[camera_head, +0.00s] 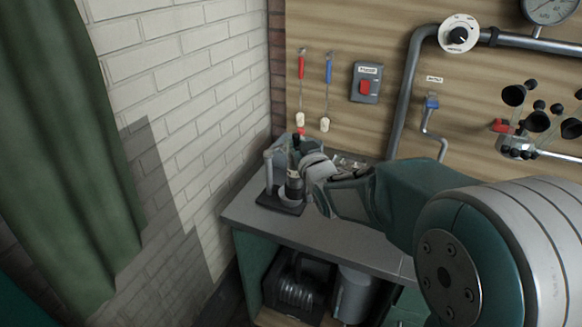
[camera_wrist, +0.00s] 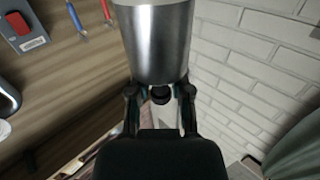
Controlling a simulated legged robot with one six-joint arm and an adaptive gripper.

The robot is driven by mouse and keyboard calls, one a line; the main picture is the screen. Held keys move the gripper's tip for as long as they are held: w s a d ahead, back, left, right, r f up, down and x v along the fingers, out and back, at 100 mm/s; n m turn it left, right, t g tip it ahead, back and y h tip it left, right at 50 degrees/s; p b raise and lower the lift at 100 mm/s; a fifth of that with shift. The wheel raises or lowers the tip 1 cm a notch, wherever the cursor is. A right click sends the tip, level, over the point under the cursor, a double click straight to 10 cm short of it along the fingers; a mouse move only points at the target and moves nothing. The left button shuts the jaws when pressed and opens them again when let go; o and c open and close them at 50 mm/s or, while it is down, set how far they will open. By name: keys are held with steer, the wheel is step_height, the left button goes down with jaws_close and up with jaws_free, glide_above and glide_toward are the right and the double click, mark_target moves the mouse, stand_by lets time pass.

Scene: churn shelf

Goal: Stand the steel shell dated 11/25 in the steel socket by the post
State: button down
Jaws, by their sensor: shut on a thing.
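A plain steel cylinder, the steel shell (camera_wrist: 157,42), fills the top middle of the wrist view, gripped between the two black fingers of my gripper (camera_wrist: 160,92). No date is readable on the side I see. In the head view my gripper (camera_head: 300,178) is at the left end of the bench, over a dark base plate (camera_head: 276,205). A pale post (camera_head: 268,172) stands on the plate's left side. A pale round socket (camera_head: 290,198) shows beside the post, partly hidden by the gripper. I cannot tell whether the shell touches the socket.
A white brick wall (camera_head: 180,90) and a green curtain (camera_head: 60,150) are on the left. A red switch box (camera_head: 366,82) and pipes are on the wooden back panel. A coil and a canister sit below.

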steer(key=w+a+f, duration=0.1)
steer(key=w+f, duration=0.9)
steer(key=f, duration=0.1)
steer(key=shift+w+a+f, duration=0.2)
steer(key=shift+w+a, duration=0.1)
steer(key=shift+a, duration=0.1)
steer(key=c, duration=0.5)
jaws_free()
steer(key=shift+f, duration=0.15)
steer(key=shift+c, duration=0.2)
